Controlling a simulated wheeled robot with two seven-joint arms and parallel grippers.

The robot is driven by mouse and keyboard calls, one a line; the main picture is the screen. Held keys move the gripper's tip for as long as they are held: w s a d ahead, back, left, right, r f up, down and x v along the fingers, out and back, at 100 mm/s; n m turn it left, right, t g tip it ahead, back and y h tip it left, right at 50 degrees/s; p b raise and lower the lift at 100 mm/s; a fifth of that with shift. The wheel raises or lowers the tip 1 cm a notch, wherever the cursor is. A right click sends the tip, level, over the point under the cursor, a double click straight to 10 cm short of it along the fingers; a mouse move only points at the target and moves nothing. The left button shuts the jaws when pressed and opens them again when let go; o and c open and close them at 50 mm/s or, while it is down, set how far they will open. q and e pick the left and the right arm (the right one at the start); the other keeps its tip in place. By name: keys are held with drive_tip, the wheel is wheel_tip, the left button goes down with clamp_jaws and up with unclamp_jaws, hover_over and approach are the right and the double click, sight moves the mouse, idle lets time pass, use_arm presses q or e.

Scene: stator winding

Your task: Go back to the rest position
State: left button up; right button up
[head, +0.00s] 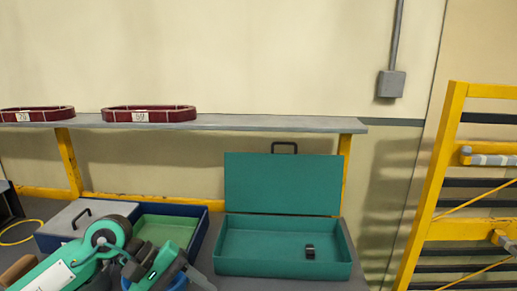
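Neither of my grippers shows clearly in the head view. Two dark red oval coils with white labels lie on the grey shelf (270,123): the left coil (38,114) is cut by the picture's edge and the right coil (149,114) lies near the shelf's middle. They are apart from each other.
An open teal case (283,261) with a raised lid (282,184) holds one small black item (310,252). A blue toolbox (197,232) stands left of it, behind green-and-black equipment (60,265). A yellow rack (432,190) stands at right.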

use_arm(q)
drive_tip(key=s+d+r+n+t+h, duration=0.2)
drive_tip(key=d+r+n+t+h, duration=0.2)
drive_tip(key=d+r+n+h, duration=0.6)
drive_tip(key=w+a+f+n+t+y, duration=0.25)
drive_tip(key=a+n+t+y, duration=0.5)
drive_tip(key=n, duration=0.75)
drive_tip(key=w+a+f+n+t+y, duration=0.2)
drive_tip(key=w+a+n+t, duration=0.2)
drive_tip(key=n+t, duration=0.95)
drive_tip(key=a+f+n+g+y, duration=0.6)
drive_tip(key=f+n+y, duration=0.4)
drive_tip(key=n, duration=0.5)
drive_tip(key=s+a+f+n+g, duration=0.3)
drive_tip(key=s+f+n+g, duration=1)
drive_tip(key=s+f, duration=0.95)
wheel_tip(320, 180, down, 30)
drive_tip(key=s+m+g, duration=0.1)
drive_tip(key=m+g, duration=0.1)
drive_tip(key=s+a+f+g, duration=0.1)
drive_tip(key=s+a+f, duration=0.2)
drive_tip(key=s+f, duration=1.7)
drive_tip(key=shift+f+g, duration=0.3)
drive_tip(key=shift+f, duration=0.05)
